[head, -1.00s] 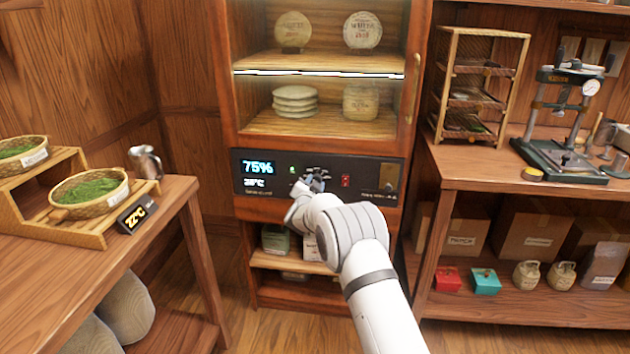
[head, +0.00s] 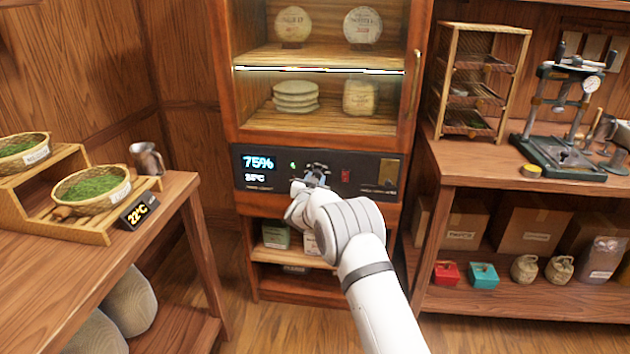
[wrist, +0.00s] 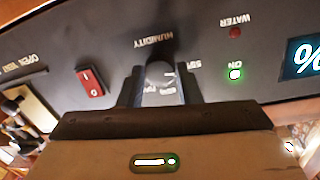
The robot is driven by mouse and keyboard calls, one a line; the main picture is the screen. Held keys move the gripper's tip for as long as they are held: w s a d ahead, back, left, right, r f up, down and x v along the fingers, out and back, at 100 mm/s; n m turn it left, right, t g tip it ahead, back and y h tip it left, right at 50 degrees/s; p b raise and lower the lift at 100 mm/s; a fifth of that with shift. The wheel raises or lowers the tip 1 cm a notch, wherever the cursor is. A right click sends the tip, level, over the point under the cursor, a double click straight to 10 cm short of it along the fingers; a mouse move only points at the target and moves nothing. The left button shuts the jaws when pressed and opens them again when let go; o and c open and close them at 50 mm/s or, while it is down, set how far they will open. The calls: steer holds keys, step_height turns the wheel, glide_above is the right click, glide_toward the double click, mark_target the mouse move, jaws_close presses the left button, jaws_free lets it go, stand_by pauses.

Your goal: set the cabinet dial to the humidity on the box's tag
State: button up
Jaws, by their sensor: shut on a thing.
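The cabinet (head: 222,110) has a black control panel (head: 375,168) below its glass front. Its display (head: 258,163) reads 75% in large figures, with a smaller temperature line under it. The humidity dial (wrist: 160,74) shows in the wrist view between my two fingers, with HUMIDITY lettered beside it and small scale marks around it. My gripper (head: 317,172) is at the panel and shut on this dial, hiding it in the head view. In the wrist view my gripper (wrist: 160,90) has one finger on each side of the dial. I cannot tell which box bears the tag.
A red rocker switch (wrist: 91,82) sits beside the dial, and a green ON lamp (wrist: 235,74) on its other side. Labelled cardboard boxes (head: 530,228) stand under the right bench. A left table (head: 60,260) holds tea baskets. Small packages sit below the panel.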

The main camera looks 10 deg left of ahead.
steer(key=shift+f, duration=0.15)
steer(key=o, duration=1)
steer(key=s, duration=0.7)
steer(key=shift+s+a, duration=0.4)
